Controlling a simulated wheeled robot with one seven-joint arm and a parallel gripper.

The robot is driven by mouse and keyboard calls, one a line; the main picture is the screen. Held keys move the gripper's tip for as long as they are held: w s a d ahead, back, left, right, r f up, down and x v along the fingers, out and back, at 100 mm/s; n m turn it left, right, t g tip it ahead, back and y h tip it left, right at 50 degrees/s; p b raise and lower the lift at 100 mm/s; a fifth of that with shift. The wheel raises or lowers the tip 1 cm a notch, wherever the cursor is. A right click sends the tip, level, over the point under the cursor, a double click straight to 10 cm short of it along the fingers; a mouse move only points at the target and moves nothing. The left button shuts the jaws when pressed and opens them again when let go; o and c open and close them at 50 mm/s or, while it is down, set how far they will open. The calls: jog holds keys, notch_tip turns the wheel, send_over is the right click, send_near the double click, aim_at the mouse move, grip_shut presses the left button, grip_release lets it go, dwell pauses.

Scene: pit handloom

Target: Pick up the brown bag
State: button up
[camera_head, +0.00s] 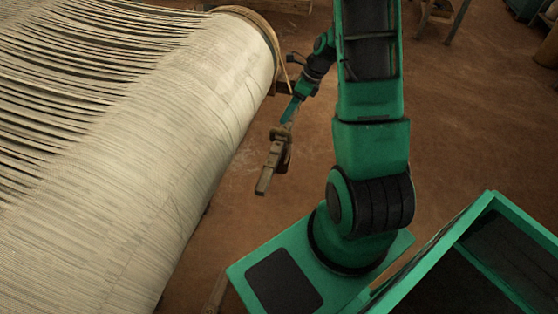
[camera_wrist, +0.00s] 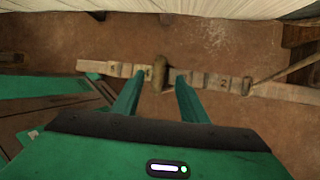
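My gripper (camera_wrist: 155,76) is open in the wrist view, its two green fingers well apart. A small brown lump (camera_wrist: 160,73) shows between the fingertips, lying against a pale wooden bar; it may be the brown bag, but I cannot tell for certain. No finger visibly closes on it. In the head view my gripper (camera_head: 291,110) points down beside the loom's roll. A short brown wooden piece (camera_head: 268,168) shows just below the fingers, with a darker brown part at its right side. The gap between them is hard to judge.
The large roll of pale warp threads (camera_head: 200,110) fills the left of the head view and borders the top of the wrist view. The wooden bar (camera_wrist: 275,91) runs across the wrist view. Bare brown floor (camera_head: 455,130) lies open to the right.

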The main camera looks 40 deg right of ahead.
jog(key=x, duration=0.5)
jog(key=shift+s+d+f, duration=0.15)
jog(key=shift+s+f, duration=0.1)
jog(key=shift+s, duration=0.1)
jog(key=shift+w+a+f, duration=0.1)
jog(key=shift+a+f, duration=0.1)
jog(key=shift+f, duration=0.25)
grip_shut()
dwell(0.8)
